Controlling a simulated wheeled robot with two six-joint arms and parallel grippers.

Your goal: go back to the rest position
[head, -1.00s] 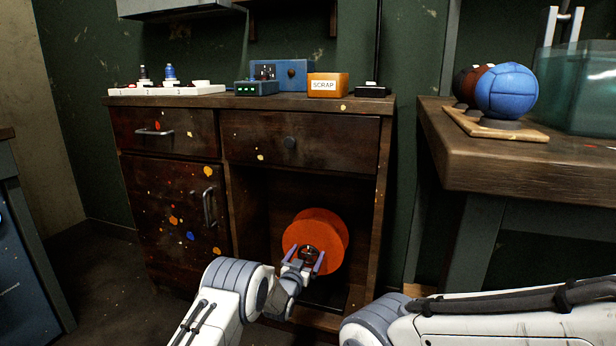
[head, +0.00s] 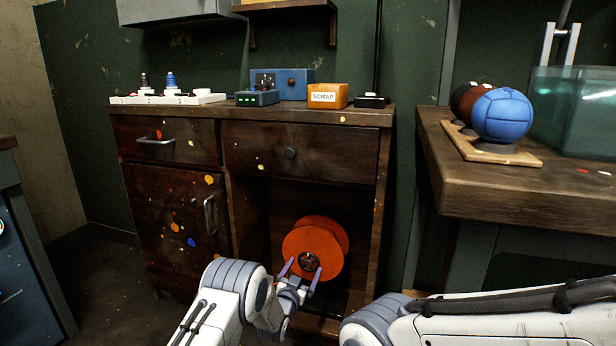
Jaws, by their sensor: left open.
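My left gripper (head: 301,275) is open, its two purple fingers pointing into the open compartment of the wooden cabinet (head: 352,140). An orange spool (head: 328,236) with a dark hub stands in that compartment, just behind the fingertips. The fingers overlap the spool's lower front in the picture; I cannot tell whether they touch it. My right arm lies across the lower right, and its gripper is not in view.
A workbench (head: 560,197) on the right bears a wooden stand with a blue ball (head: 502,115) and darker balls, plus a teal glass tank (head: 575,110). The cabinet top holds an orange scrap box (head: 327,96) and a blue box (head: 283,83). Floor shows at the left.

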